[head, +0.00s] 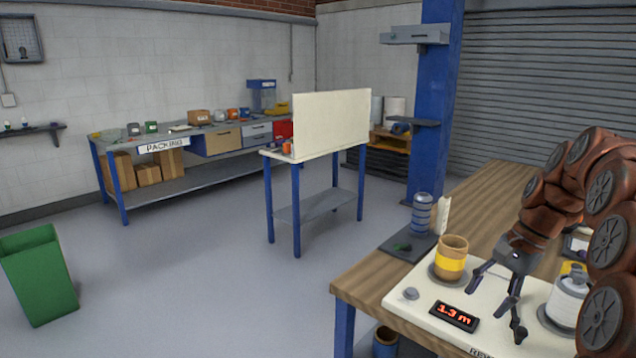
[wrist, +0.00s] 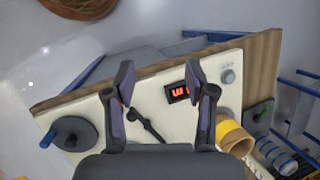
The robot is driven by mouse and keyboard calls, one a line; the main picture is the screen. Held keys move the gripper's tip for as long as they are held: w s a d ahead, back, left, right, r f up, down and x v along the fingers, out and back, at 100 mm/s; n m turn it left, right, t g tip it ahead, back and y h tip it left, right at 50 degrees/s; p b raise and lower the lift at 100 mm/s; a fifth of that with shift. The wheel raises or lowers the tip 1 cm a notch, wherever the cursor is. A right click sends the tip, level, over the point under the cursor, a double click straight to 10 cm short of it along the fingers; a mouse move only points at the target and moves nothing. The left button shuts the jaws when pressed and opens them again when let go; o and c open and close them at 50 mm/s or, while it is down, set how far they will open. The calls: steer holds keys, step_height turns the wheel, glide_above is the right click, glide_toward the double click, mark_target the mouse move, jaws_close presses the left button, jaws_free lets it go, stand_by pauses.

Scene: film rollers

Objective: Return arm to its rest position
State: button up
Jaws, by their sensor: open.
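My arm (head: 565,185) reaches in from the right of the head view, bent over the wooden bench. My gripper (head: 496,312) points down above the cream panel (head: 400,302), its fingers spread with nothing between them. In the wrist view, both fingertips (wrist: 158,80) stand apart over the same panel, with a black lever-like part (wrist: 148,125) visible between the fingers. The gripper appears clear of the brown roller with a yellow band (head: 451,262), which stands to its left in the head view. A white spool (head: 567,300) stands to its right, partly hidden by my arm.
A red display (head: 454,316) reading 1.3 m and a grey knob (head: 411,293) sit on the panel. A blue ribbed cylinder (head: 422,214) stands behind on a dark mat. A blue column (head: 433,110) rises beyond the bench. A green bin (head: 40,275) stands left; open floor lies between.

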steer(key=s+a+f+n+g+h+p, duration=0.1)
steer(key=s+a+n+g+h+p, duration=0.2)
steer(key=s+a+n, duration=1)
steer(key=s+a+f+p, duration=0.1)
steer(key=s+a, duration=0.1)
steer(key=s, duration=0.6)
steer(key=s+a+f+m+t+h+p, duration=0.1)
steer(key=s+a+f, duration=0.1)
steer(key=s, duration=0.5)
steer(key=shift+s+a+f+m, duration=0.2)
steer(key=shift+s+a+m, duration=0.1)
steer(key=shift+s, duration=0.05)
